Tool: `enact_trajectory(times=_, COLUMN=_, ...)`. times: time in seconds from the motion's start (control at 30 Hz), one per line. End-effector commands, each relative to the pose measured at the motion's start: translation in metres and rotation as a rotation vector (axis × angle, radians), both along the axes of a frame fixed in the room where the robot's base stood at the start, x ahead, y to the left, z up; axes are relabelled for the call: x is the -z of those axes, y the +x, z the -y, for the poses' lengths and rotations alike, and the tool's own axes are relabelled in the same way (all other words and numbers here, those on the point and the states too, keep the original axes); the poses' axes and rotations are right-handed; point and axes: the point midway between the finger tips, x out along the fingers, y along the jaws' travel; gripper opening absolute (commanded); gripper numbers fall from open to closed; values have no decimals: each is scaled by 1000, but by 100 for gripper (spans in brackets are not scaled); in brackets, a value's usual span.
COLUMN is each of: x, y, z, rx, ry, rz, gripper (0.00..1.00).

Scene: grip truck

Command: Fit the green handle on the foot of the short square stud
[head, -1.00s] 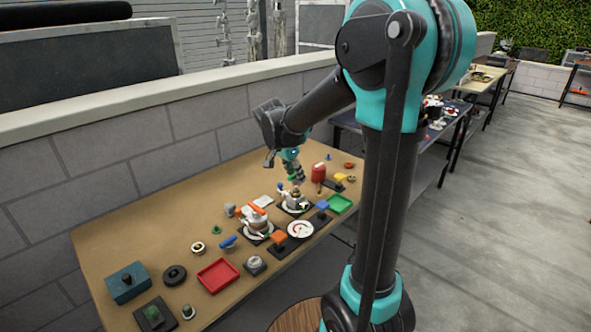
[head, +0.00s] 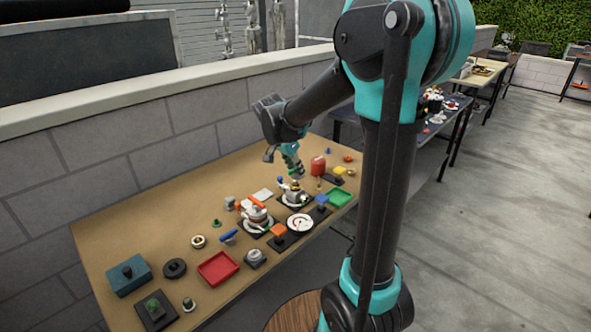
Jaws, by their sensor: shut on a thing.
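My gripper (head: 298,172) points down over the back right part of the brown table, just above a small machine on a dark base (head: 294,197). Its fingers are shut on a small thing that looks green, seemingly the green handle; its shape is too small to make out. I cannot tell whether it touches the machine below. The short square stud cannot be picked out at this size; the gripper and the small parts around it may hide it.
A second machine on a white dish (head: 257,218) stands to the left. A white dial (head: 299,223), red can (head: 318,165), green tray (head: 341,197), red tray (head: 218,268) and teal box (head: 128,278) crowd the table. The back left of the tabletop (head: 150,228) is clear.

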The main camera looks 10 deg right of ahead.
Motion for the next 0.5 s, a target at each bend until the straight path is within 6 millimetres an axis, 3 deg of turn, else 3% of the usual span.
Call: enact_trajectory(times=0.5, x=4, y=0, z=0, rx=0, ry=0, rz=0, gripper=0)
